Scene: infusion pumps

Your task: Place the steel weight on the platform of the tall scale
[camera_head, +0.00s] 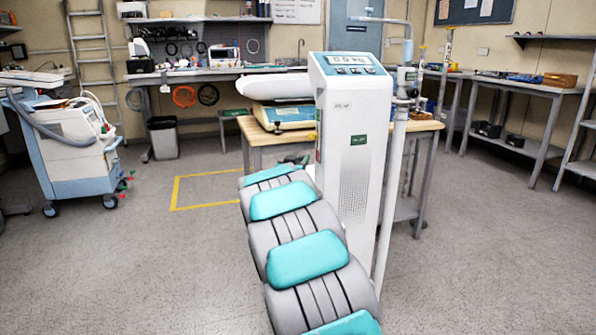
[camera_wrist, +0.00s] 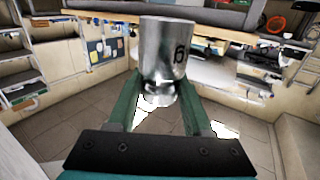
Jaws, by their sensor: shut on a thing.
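The steel weight (camera_wrist: 166,48) is a shiny metal cylinder with a dark digit on its side. In the wrist view it is held at its narrow knob between the green fingers of my gripper (camera_wrist: 160,94), which is shut on it. The tall scale (camera_head: 352,150) stands at the centre of the head view, a white column with a display that looks like 0.0 kg. Its platform is not visible; my arm covers the area left of the column's foot. The head view does not clearly show the weight.
A wooden table (camera_head: 408,127) behind the column bears a second scale (camera_head: 282,116) with a white pan (camera_head: 276,85). A white-and-blue medical cart (camera_head: 75,145) stands at the left. A yellow floor outline (camera_head: 173,192) lies left of my arm. The floor at right is clear.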

